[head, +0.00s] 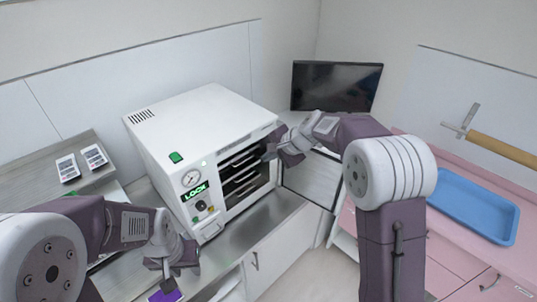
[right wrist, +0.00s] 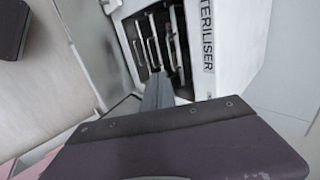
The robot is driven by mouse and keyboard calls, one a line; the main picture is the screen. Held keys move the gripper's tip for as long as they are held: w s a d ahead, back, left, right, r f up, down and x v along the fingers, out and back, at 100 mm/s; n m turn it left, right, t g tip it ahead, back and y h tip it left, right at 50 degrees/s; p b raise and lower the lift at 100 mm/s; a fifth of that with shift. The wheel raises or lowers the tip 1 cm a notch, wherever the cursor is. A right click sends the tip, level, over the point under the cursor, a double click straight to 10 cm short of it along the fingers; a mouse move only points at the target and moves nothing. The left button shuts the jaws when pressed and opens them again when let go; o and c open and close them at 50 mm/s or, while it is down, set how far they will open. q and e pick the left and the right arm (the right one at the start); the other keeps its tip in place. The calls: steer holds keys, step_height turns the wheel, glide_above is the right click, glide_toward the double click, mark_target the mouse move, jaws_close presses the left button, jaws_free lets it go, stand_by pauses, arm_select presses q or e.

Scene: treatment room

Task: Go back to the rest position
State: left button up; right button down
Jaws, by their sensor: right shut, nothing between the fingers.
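My right gripper (head: 284,152) is shut and empty in front of the open steriliser (head: 190,130). In the right wrist view, its closed fingers (right wrist: 157,90) point toward the chamber, where several metal racks show. My left gripper (head: 172,268) hangs low over the counter front at the lower left. A small purple item (head: 167,294) shows just below its fingers; I cannot tell whether they touch it or how far they are apart.
The steriliser door (head: 310,178) stands open to the right, close to my right arm. A black monitor (head: 336,86) is behind it. A blue tray (head: 472,207) lies on the pink counter (head: 520,185) at right. Two small labelled packs (head: 94,157) lie at left.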

steer(key=s+d+f+n+g+h+b, duration=0.1)
steer(key=s+d+f+n+b, duration=0.2)
steer(key=s+f, duration=0.4)
steer(key=s+d+f+n+g+h+b, duration=0.2)
steer(key=s+f, duration=0.5)
steer(key=s, duration=0.5)
steer(key=s+d+f+n+g+h+b, duration=0.2)
steer(key=s+d+f+n+b, duration=0.2)
steer(key=s, duration=0.5)
step_height(320, 180, down, 3)
steer(key=shift+s+d+r+n+b, duration=0.1)
steer(key=shift+s+d+n+b, duration=0.3)
steer(key=shift+d, duration=0.85)
